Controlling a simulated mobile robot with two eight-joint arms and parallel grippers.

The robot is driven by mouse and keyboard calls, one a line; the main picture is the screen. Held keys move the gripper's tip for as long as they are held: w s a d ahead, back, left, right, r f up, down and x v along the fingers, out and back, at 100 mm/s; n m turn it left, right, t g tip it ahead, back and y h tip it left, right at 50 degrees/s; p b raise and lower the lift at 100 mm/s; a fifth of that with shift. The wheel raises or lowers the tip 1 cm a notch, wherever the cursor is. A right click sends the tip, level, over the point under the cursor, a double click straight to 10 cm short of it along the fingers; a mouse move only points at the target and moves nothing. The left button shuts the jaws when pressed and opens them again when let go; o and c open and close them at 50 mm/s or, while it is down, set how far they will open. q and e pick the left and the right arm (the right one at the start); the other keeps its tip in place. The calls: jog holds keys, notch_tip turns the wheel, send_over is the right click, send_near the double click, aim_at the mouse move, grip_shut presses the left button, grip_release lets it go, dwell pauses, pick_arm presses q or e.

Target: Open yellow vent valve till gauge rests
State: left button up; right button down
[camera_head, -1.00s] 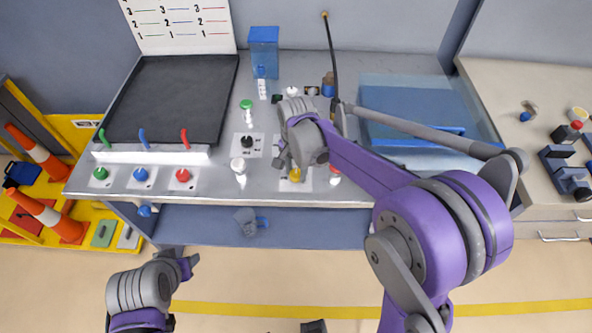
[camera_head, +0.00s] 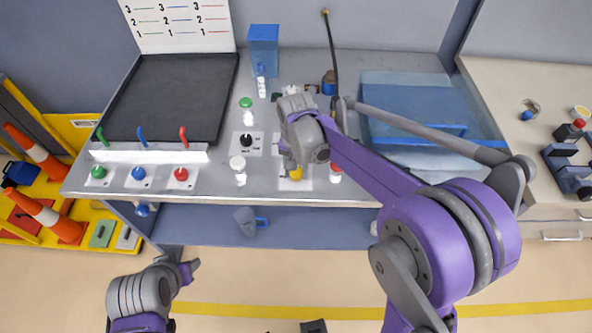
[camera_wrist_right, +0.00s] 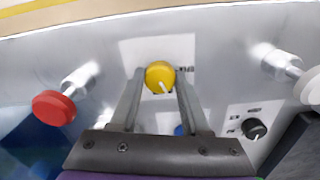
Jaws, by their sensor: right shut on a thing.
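A white mark on the knob points down and slightly right in that view. My left gripper (camera_head: 190,270) is empty in front of the bench; its finger gap is unclear. I cannot make out a gauge dial.
A red knob (camera_wrist_right: 54,107) and a white knob (camera_wrist_right: 312,88) flank the valve in the wrist view, with a black dial (camera_wrist_right: 253,128) behind. A blue bin (camera_head: 408,110) stands right. Green, blue and red levers (camera_head: 181,140) stand left.

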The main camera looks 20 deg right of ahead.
aim_at(296, 172)
jog(key=n+b, duration=0.1)
jog(key=n, duration=0.5)
jog(key=n+b, duration=0.1)
jog(key=n, duration=0.5)
jog(key=shift+n, duration=0.4)
dwell(0.3)
jog(key=shift+c, duration=1.9)
grip_release()
notch_tip(296, 172, up, 11)
jog(key=shift+p, duration=0.35)
jog(key=shift+f, duration=0.1)
